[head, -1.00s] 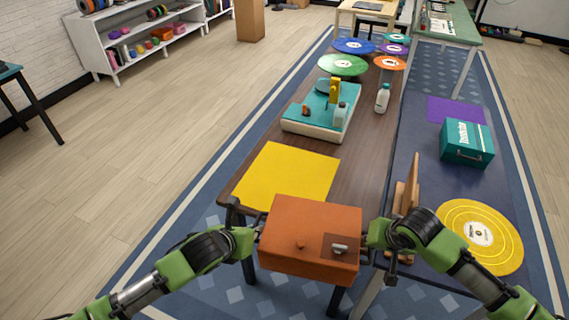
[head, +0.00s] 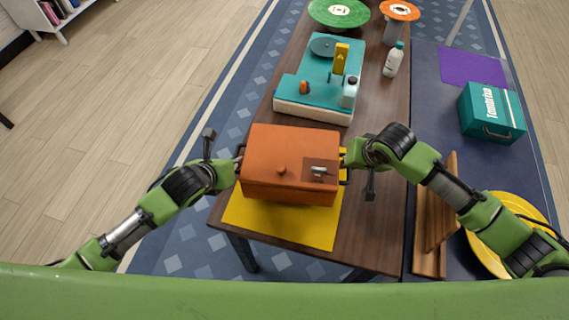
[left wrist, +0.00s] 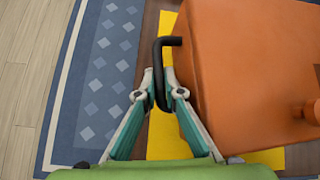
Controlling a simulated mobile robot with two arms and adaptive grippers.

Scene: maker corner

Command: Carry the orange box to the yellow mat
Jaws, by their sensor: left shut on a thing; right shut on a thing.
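The orange box (head: 284,165) is between my two grippers, over the yellow mat (head: 282,222) on the brown table. The mat shows in front of the box and at its right side; the box covers the rest. I cannot tell whether the box touches the mat. My left gripper (head: 238,168) is shut on the dark handle at the box's left side; the left wrist view shows the fingers (left wrist: 165,92) around that black handle (left wrist: 158,70) beside the orange box (left wrist: 250,75). My right gripper (head: 346,160) is at the box's right side, shut on its handle, which is mostly hidden.
A teal-topped board (head: 320,82) with small items stands just behind the box. A white bottle (head: 393,60) stands to its right. On the dark table at right are a wooden stand (head: 433,225), a teal toolbox (head: 491,112) and a yellow disc (head: 478,245).

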